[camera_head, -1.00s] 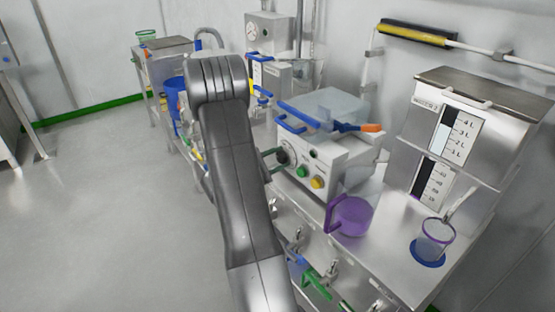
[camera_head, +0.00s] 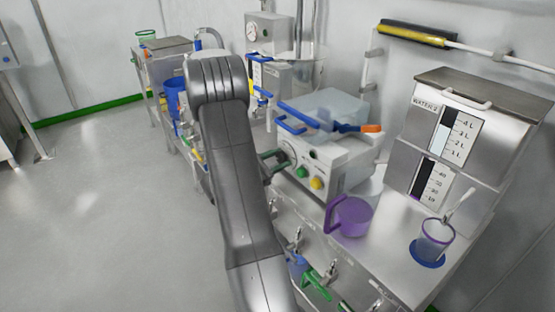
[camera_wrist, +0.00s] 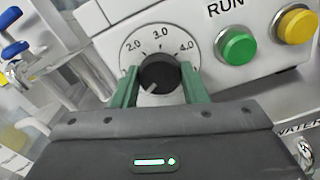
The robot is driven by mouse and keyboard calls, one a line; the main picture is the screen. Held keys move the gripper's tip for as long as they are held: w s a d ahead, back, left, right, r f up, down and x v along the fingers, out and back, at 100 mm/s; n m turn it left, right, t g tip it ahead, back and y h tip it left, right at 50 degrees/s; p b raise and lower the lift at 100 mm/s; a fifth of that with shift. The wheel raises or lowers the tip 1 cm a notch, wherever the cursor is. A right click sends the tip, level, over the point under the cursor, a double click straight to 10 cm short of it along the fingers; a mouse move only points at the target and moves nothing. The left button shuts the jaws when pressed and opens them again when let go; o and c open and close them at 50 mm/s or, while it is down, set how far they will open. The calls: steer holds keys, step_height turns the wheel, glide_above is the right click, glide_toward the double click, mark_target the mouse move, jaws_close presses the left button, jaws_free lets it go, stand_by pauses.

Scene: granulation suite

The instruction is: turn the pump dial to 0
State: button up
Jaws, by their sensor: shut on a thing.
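The pump dial (camera_wrist: 158,73) is a black round knob on a white scale plate, seen close up in the wrist view. The marks 2.0, 3.0 and 4.0 show around its top. A pale pointer line on the knob points to the lower left of the picture. My gripper (camera_wrist: 161,78) has its two green fingers shut on the knob, one on each side. The lower part of the scale is hidden behind my gripper. In the head view the pump (camera_head: 325,160) is a white box on the bench, with my gripper (camera_head: 276,163) at its front face.
A green button (camera_wrist: 237,45) and a yellow button (camera_wrist: 295,25) sit right of the dial. A purple jug (camera_head: 352,216) stands on the bench (camera_head: 385,265) in front of the pump. A beaker (camera_head: 436,240) stands farther right, beside a steel water tank (camera_head: 470,135).

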steer(key=shift+n, duration=0.8)
steer(key=o, duration=1)
steer(key=shift+c, duration=0.2)
steer(key=v, duration=1.3)
steer(key=shift+s+a+b, duration=0.25)
steer(key=shift+a+b, duration=0.1)
steer(key=shift+b, duration=0.05)
